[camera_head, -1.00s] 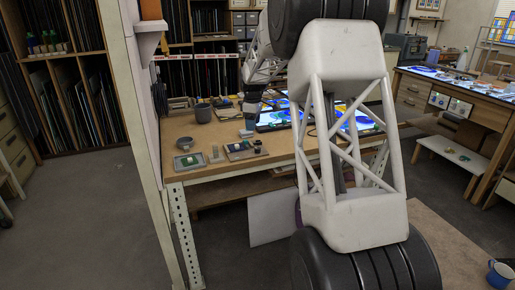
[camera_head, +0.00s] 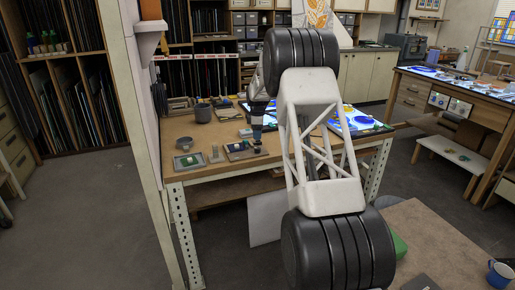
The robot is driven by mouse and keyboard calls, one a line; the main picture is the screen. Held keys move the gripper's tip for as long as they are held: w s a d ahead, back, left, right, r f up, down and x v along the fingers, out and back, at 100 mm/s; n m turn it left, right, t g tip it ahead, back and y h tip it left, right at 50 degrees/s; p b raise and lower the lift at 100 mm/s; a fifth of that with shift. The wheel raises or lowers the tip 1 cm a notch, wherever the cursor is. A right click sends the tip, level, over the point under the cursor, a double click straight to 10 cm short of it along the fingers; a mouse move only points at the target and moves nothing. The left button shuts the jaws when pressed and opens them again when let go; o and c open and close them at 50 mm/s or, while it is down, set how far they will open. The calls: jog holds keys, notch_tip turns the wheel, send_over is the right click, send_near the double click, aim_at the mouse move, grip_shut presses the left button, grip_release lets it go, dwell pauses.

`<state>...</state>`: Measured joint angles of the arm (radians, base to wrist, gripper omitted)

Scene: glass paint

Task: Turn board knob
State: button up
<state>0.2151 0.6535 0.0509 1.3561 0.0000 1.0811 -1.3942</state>
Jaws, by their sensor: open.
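A small grey board (camera_head: 233,155) lies flat near the front edge of the wooden workbench, with a pale round piece on it. A small dark knob-like part stands at its right end, under my gripper, and is mostly hidden now. My gripper (camera_head: 257,143) points down at this right end, very close to the dark part. It is open. The picture is too small to show whether the fingers touch or surround the part.
A second grey board (camera_head: 188,165) lies to the left, with a small upright block (camera_head: 216,154) between. A dark grey pot (camera_head: 202,113) stands behind. Lit panels with blue shapes (camera_head: 355,121) lie to the right. A post (camera_head: 143,130) rises at the bench's left.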

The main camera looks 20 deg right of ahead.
aim_at(258, 148)
jog(key=shift+f, duration=3.9)
jog(key=c, duration=0.9)
